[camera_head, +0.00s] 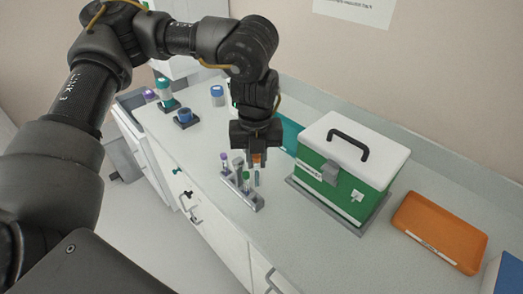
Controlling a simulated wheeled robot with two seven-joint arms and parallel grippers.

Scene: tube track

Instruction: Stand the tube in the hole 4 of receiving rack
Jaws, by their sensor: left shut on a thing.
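My left gripper (257,160) points down over the counter and is shut on a tube (257,178) with an orange cap. The tube hangs about upright beside a small grey rack (254,204). The rack holds a purple-capped tube (224,158) at its far end and a green-capped tube (246,176) nearer its middle. I cannot read hole numbers on the rack, and I cannot tell whether the held tube's lower end touches anything. My right gripper is not in view.
A green cooler box with a white lid (357,145) stands right of the rack on a grey tray. An orange case (440,230) lies farther right. Blue-capped and teal containers (217,95) stand at the back left. The counter's front edge is close to the rack.

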